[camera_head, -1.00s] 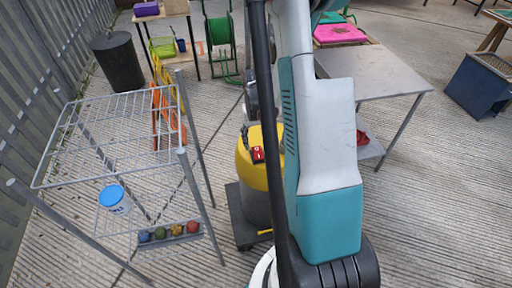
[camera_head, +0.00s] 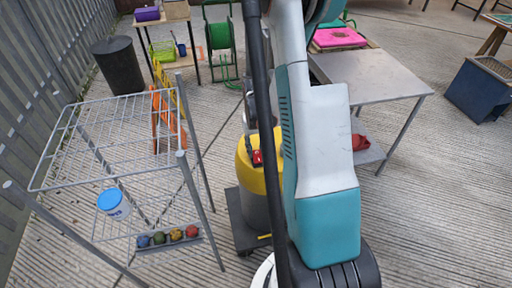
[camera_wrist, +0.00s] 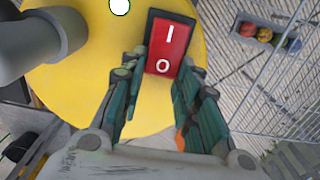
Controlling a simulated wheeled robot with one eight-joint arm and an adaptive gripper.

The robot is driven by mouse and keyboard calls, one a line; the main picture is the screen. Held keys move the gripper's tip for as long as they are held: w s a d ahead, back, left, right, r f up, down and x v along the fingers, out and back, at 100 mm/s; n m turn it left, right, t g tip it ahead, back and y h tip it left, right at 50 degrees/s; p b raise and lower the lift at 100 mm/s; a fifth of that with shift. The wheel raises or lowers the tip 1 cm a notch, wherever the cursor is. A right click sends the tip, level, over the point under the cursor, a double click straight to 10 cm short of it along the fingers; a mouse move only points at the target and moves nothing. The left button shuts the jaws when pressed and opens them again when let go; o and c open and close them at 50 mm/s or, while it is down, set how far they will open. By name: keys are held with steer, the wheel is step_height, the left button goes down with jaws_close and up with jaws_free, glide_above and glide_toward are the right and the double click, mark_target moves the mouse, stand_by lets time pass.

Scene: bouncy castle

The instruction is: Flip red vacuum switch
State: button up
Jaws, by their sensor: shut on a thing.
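The vacuum is a yellow-topped canister (camera_head: 243,176) left of my arm in the head view. Its red rocker switch (camera_head: 257,158) sits on the yellow lid. In the wrist view the red switch (camera_wrist: 170,48), in a black frame, shows a white "I" above a white "O". My gripper (camera_wrist: 164,72) is shut on the switch, with one green-padded finger at each side of its lower "O" end. The yellow lid (camera_wrist: 95,75) fills much of the wrist view. Whether the rocker is tilted to either side I cannot tell.
A wire rack (camera_head: 110,128) stands left of the vacuum, with a blue-lidded tub (camera_head: 113,203) and several coloured balls on its lower shelf. A grey table (camera_head: 372,76) stands behind right. A grey hose fitting (camera_wrist: 45,38) rises beside the switch.

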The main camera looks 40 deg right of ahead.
steer(key=shift+w+f+g, duration=0.1)
steer(key=shift+f+g, duration=0.05)
steer(key=shift+g, duration=0.25)
steer(key=o, duration=1.1)
steer(key=shift+c, duration=0.2)
step_height(320, 180, up, 12)
steer(key=w, duration=0.1)
steer(key=shift+d, duration=0.4)
steer(key=shift+w, duration=0.1)
